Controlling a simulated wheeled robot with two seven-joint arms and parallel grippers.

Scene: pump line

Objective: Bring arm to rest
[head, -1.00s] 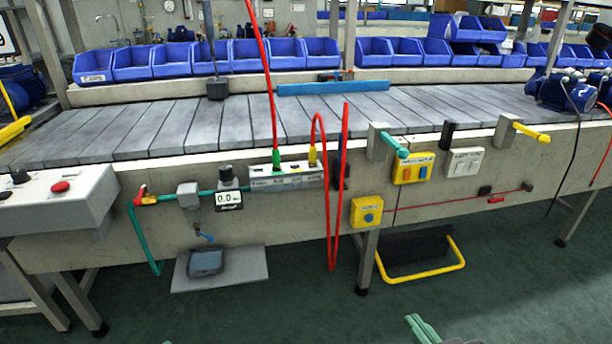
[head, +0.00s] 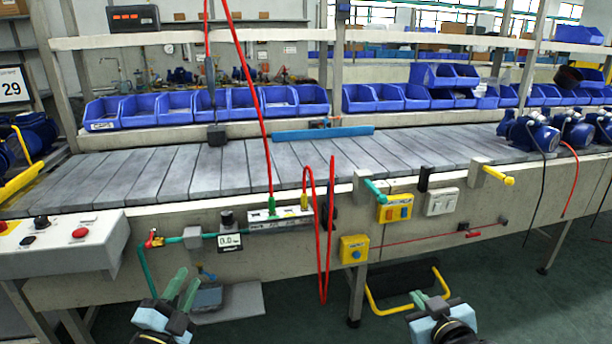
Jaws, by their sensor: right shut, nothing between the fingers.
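My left gripper (head: 191,276) is at the lower left of the head view, in front of the conveyor's front panel. Its two green fingers point up and stand apart, with nothing seen between them. My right gripper (head: 431,300) is at the bottom right of centre, in front of the floor and the yellow-framed pedal under the line. It is shut and empty. Both grippers appear clear of the line, and neither holds anything. Most of both arms lies outside the picture.
The slatted conveyor (head: 262,160) crosses the view, with blue bins (head: 174,107) behind it. A red hose (head: 329,230) loops down the front panel. A control box (head: 60,242) is at left, a yellow-framed pedal (head: 376,302) below, and blue pumps (head: 531,133) at right.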

